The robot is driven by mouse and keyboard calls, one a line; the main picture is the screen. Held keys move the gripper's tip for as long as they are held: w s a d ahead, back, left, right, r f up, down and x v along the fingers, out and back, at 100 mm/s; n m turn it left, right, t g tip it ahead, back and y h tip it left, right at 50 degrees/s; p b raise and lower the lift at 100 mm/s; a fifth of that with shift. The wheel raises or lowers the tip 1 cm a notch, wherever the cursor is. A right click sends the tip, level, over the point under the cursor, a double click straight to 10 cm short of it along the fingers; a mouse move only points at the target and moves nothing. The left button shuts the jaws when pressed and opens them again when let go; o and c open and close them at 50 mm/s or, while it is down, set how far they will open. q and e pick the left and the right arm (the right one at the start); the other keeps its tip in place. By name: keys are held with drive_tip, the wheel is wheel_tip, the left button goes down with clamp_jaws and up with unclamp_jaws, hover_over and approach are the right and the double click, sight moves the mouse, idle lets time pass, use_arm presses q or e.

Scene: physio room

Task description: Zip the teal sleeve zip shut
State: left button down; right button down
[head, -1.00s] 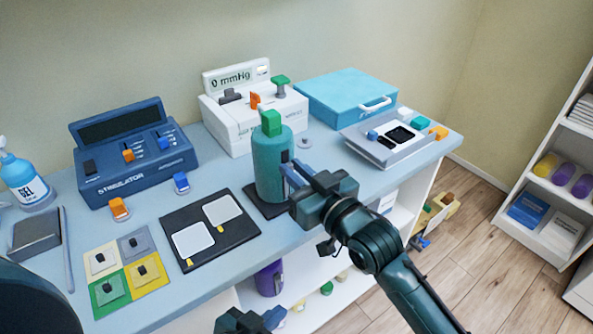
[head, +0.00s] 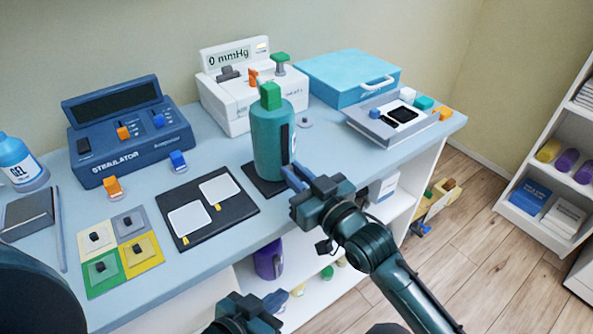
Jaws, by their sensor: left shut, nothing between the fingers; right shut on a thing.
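The teal sleeve (head: 268,140) stands upright on a dark base plate near the front edge of the counter, with a green block on top. A dark zip strip (head: 285,140) runs down its right side. My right gripper (head: 292,176) is at the sleeve's lower right side, just below the visible dark strip. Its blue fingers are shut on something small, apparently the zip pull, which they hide. My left gripper (head: 272,302) is low in front of the counter, shut and empty, away from the sleeve.
A black board with two white pads (head: 190,220) lies left of the sleeve. Behind are the white mmHg device (head: 235,110), the blue stimulator (head: 130,148) and a light-blue case (head: 345,75). A grey tray device (head: 378,125) stands to the right.

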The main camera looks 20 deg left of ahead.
drive_tip(key=c, duration=1.7)
unclamp_jaws()
drive_tip(key=shift+f, duration=0.35)
drive_tip(key=shift+c, duration=0.2)
drive_tip(key=o, duration=0.3)
drive_tip(key=shift+r, duration=0.15)
drive_tip(key=shift+o, duration=0.2)
drive_tip(key=v, duration=1.3)
drive_tip(key=shift+s, duration=0.1)
